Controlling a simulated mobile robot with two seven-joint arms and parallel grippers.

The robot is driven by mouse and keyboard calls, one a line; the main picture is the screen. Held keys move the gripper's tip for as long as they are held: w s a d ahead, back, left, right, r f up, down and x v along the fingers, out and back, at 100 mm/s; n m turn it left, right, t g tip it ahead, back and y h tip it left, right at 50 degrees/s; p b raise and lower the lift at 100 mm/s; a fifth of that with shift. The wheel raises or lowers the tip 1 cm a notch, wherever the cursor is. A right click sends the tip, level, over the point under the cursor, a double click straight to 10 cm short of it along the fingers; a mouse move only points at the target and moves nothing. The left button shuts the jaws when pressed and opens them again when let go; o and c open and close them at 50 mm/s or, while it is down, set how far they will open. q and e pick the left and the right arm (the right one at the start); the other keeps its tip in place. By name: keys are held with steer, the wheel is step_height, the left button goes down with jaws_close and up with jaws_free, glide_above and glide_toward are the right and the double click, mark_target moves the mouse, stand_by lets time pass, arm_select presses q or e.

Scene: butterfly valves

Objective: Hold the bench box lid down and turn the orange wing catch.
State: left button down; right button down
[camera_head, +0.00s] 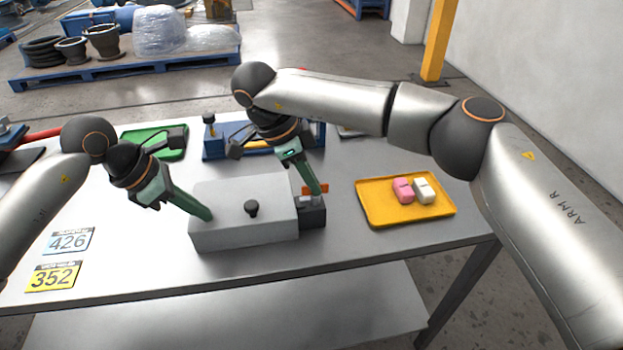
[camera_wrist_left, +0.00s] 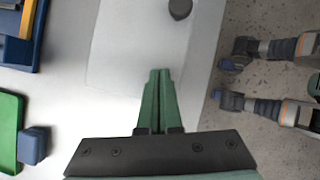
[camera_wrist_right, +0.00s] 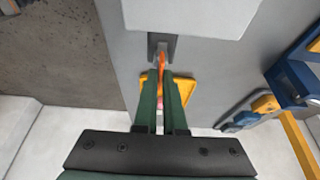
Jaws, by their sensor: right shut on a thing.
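The grey bench box (camera_head: 243,228) stands on the table with a dark knob (camera_head: 251,208) on its lid. The orange wing catch (camera_head: 308,190) is at the box's right end, above a dark block (camera_head: 312,214). My left gripper (camera_head: 207,215) points down at the lid's left edge; its fingers are together, with nothing seen between them, and it also shows in the left wrist view (camera_wrist_left: 159,75). I cannot tell whether the tips touch the lid. My right gripper (camera_head: 319,190) is shut on the wing catch, which shows between its fingertips in the right wrist view (camera_wrist_right: 162,62).
A yellow tray (camera_head: 376,213) with a pink and a white block lies to the right. A green tray (camera_head: 172,152) and a blue fixture (camera_head: 213,140) are behind the box. Number plates 426 (camera_head: 69,241) and 352 (camera_head: 53,277) lie at the front left.

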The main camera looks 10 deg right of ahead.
arm_select(q)
steer(key=shift+s+a+f, duration=0.1)
steer(key=shift+f, duration=0.25)
arm_select(e)
steer(key=shift+d, duration=0.1)
steer(key=c, duration=1)
jaws_free()
steer(key=v, duration=1.2)
arm_select(q)
steer(key=shift+r, duration=0.1)
